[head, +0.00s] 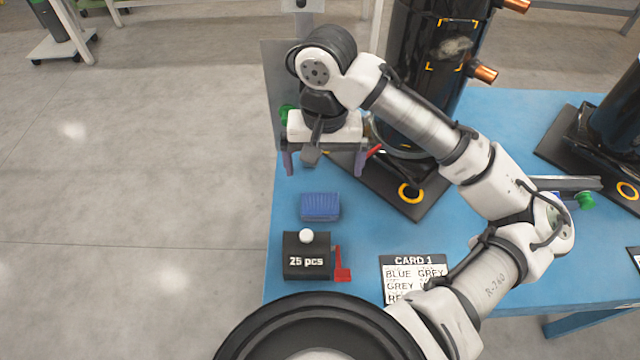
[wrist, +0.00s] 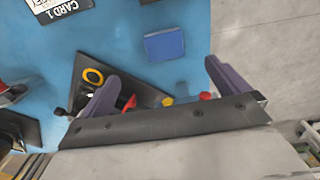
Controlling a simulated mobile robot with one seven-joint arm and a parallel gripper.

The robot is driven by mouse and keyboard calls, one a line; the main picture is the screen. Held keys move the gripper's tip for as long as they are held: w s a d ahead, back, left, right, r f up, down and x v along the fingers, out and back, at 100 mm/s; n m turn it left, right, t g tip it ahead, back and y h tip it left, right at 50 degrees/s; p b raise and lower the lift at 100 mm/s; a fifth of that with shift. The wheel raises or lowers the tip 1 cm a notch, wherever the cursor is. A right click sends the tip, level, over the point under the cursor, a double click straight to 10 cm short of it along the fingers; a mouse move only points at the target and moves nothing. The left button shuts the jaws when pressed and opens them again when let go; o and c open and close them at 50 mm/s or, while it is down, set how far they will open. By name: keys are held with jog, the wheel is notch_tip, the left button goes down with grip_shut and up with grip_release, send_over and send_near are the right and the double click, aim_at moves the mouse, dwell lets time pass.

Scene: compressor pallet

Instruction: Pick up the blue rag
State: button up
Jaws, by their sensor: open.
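The blue rag (head: 320,207) is a small folded block lying flat on the blue table, near its left edge in the head view. It also shows in the wrist view (wrist: 164,45), above and between my two fingers. My gripper (head: 325,166) is open and empty, with its purple fingers wide apart. In the head view it is behind the rag, towards the black compressor. In the wrist view my gripper (wrist: 160,74) is apart from the rag, and nothing lies between the fingertips and the rag. Their height above the table is hard to tell.
A black box marked 25 pcs (head: 306,262), with a white knob and red lever, stands in front of the rag. CARD 1 (head: 412,275) lies to its right. A black compressor (head: 425,75) on a dark plate stands behind. The blue table (head: 375,225) is bare right of the rag.

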send_over(320, 203)
jog(key=s, duration=0.1)
jog(key=f, duration=0.8)
jog(key=shift+s+d+f+b, duration=0.1)
jog(key=shift+d+b, duration=0.25)
jog(key=shift+b, duration=0.05)
jog(key=f, duration=0.3)
jog(key=w+f, duration=0.1)
jog(key=shift+w+a+f, duration=0.1)
jog(key=shift+a+f, duration=0.25)
jog(key=shift+f, duration=0.4)
jog(key=c, duration=1)
jog(key=shift+r, duration=0.15)
notch_tip(320, 203, up, 20)
jog(key=shift+f+p, duration=0.1)
jog(key=shift+p, duration=0.65)
